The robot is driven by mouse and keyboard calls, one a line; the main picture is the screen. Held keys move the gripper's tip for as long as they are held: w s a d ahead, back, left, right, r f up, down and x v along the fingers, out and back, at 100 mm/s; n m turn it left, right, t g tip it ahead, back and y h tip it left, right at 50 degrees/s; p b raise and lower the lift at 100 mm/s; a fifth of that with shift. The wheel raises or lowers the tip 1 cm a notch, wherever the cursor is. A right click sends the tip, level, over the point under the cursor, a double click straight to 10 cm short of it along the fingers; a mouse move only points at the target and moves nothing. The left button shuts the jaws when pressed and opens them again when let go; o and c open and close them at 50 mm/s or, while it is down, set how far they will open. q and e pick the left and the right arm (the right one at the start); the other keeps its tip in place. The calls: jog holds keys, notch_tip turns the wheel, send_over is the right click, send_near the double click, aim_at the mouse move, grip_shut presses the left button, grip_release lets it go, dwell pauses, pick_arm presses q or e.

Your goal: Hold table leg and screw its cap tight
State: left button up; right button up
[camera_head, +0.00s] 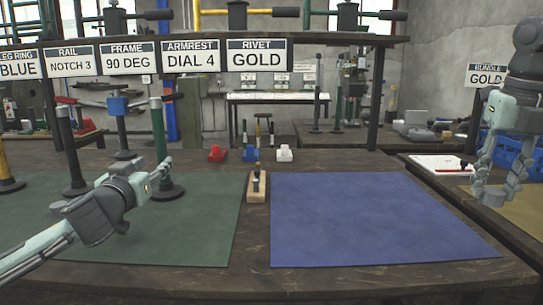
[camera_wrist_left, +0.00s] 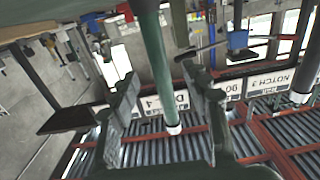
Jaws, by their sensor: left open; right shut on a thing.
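A green table leg (camera_head: 158,130) stands upright on a round dark base on the green mat. It also shows in the left wrist view (camera_wrist_left: 154,65), running between the fingers, with a pale band at one end. My left gripper (camera_head: 164,170) is open beside the lower part of this leg. In the left wrist view its fingers (camera_wrist_left: 161,80) are apart, one on each side of the leg; no contact is clear. My right gripper (camera_head: 490,178) is at the far right, shut on a small grey round piece (camera_head: 491,195), perhaps the cap, held above the side table.
More posts stand on the left: a dark one (camera_head: 70,150), a blue-topped one (camera_head: 120,125) and a yellow one (camera_head: 6,165). A small wooden block with a tool (camera_head: 257,188) sits between the green mat (camera_head: 195,235) and the clear blue mat (camera_head: 375,220). Red, blue and white blocks stand behind.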

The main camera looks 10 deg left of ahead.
aim_at(160, 154)
pick_arm(q)
jog(key=shift+w+a, duration=0.1)
jog(key=shift+w, duration=0.45)
jog(key=shift+w+r, duration=0.1)
jog(key=shift+w+a+r, duration=0.15)
jog(key=shift+w+r, duration=0.05)
jog(key=shift+w, duration=0.1)
jog(key=x, duration=0.1)
jog(key=p+x, duration=0.1)
jog(key=x, duration=0.1)
jog(key=shift+w+r, duration=0.25)
jog(key=shift+w+a+f, duration=0.1)
jog(key=shift+w+f, duration=0.05)
jog(key=shift+w, duration=0.3)
jog(key=shift+c, duration=0.3)
grip_shut()
